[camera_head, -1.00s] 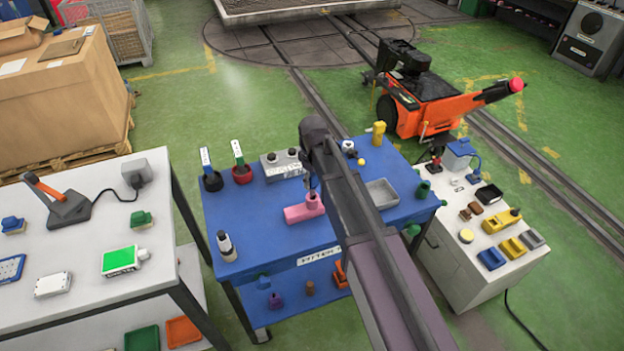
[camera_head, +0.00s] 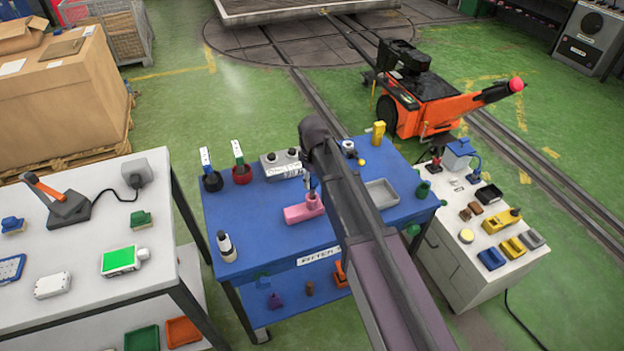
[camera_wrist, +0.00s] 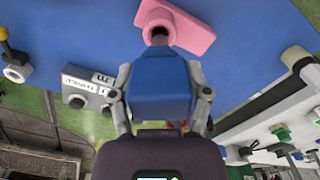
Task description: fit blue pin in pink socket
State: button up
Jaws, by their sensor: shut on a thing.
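The pink socket (camera_head: 300,212) lies on the blue table top, a block with a raised round collar. In the wrist view the pink socket (camera_wrist: 186,27) shows a dark round opening just beyond the held part. My gripper (camera_wrist: 160,90) is shut on the blue pin (camera_wrist: 160,82), whose wide blue block sits between the two fingers. The pin's far end lines up closely with the opening in this view. I cannot tell whether it is in the opening or above it. In the head view my arm hides most of the gripper and the pin.
The blue table (camera_head: 262,232) also carries a grey control box (camera_head: 281,163), black and red cup holders at left, a grey tray (camera_head: 382,194) just right of my arm and a yellow part (camera_head: 378,133) at the back. Bare table lies left of the socket.

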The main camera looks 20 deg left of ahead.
aim_at(313, 194)
jog(key=shift+f+b, duration=2.75)
jog(key=shift+f, duration=0.05)
dwell(0.4)
jog(key=o, duration=1.3)
jog(key=shift+r, duration=0.25)
notch_tip(313, 194, up, 12)
jog(key=p, duration=1.2)
jog(key=shift+f, duration=0.25)
jog(key=shift+w+d+f+m+b, duration=0.4)
jog(key=shift+w+d+m, duration=0.35)
jog(key=shift+w+d, duration=2.55)
jog(key=shift+w+d+f+m+b, duration=0.6)
jog(key=shift+w+d, duration=0.95)
jog(key=shift+d, duration=3.3)
jog(key=shift+w+d+f+m+b, duration=0.25)
jog(key=shift+w+d+m, duration=0.6)
jog(key=shift+w+d, duration=2.45)
jog(key=shift+s+d, duration=0.8)
jog(key=shift+s, duration=0.05)
